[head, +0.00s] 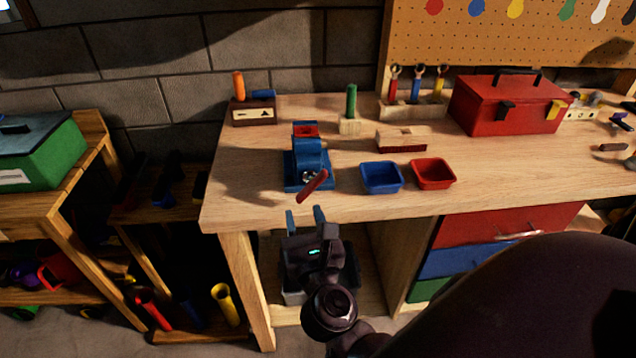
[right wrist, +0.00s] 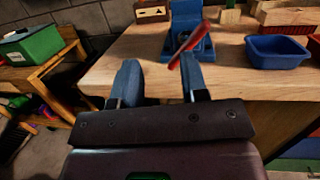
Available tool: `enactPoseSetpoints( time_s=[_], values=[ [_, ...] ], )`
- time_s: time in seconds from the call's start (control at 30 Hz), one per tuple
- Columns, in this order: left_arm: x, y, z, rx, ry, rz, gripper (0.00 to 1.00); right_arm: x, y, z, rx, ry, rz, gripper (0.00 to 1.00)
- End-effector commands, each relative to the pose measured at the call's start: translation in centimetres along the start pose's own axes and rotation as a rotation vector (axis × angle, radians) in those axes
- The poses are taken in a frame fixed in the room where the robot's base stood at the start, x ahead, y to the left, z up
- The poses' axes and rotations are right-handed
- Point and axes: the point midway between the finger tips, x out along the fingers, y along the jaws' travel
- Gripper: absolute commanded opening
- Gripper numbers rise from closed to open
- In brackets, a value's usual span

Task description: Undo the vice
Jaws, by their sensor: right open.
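The blue vice (head: 308,160) stands near the left front edge of the wooden workbench, with a red part between its jaws at the back. Its red handle (head: 312,185) slants up to the right at the front of the vice. The vice also shows in the right wrist view (right wrist: 186,18), with the handle (right wrist: 187,48) just beyond the fingertips. My right gripper (head: 305,215) is open and empty, in front of the bench edge and a little below and short of the handle. It does not touch the handle as far as I can see. My left gripper is not in view.
A blue bin (head: 381,178) and a red bin (head: 433,174) stand right of the vice. A wooden block with an orange-handled tool (head: 253,112) is behind left. A red toolbox (head: 508,104) stands at the back right. The bench's front edge (head: 240,224) lies close to my gripper.

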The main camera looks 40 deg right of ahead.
Motion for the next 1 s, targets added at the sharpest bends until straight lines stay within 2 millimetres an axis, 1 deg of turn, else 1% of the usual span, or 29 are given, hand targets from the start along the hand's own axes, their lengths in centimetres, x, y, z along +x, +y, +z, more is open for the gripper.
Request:
enactPoseSetpoints(
  time_s=[0.03,0.1,0.2,0.3,0.47,0.57,0.67,0.8,1.0],
  values=[
    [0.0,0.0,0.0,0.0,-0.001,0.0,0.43,0.0,-0.5,-0.3,0.144,0.032,-0.033,0.4],
    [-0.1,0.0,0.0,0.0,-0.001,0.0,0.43,-0.1,-1.2,-0.9,0.336,0.074,-0.081,0.4],
    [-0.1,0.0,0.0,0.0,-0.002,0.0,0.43,-0.2,-1.8,-1.8,0.538,0.114,-0.139,0.4],
    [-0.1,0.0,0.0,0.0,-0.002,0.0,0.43,-0.4,-2.1,-2.2,0.648,0.123,-0.176,0.4],
    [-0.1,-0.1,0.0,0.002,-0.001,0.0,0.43,-0.2,-2.3,-2.3,0.711,0.118,-0.188,0.4],
    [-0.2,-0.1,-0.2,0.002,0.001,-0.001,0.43,0.3,-2.4,-2.3,0.715,0.116,-0.187,0.4],
    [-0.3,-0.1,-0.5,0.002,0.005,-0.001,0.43,1.4,-2.4,-2.4,0.714,0.114,-0.185,0.4],
    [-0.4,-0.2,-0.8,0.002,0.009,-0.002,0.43,3.7,-2.7,-2.7,0.713,0.113,-0.183,0.4],
    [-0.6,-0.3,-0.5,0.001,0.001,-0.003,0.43,7.0,-3.2,-3.4,0.71,0.114,-0.184,0.4]
  ],
)
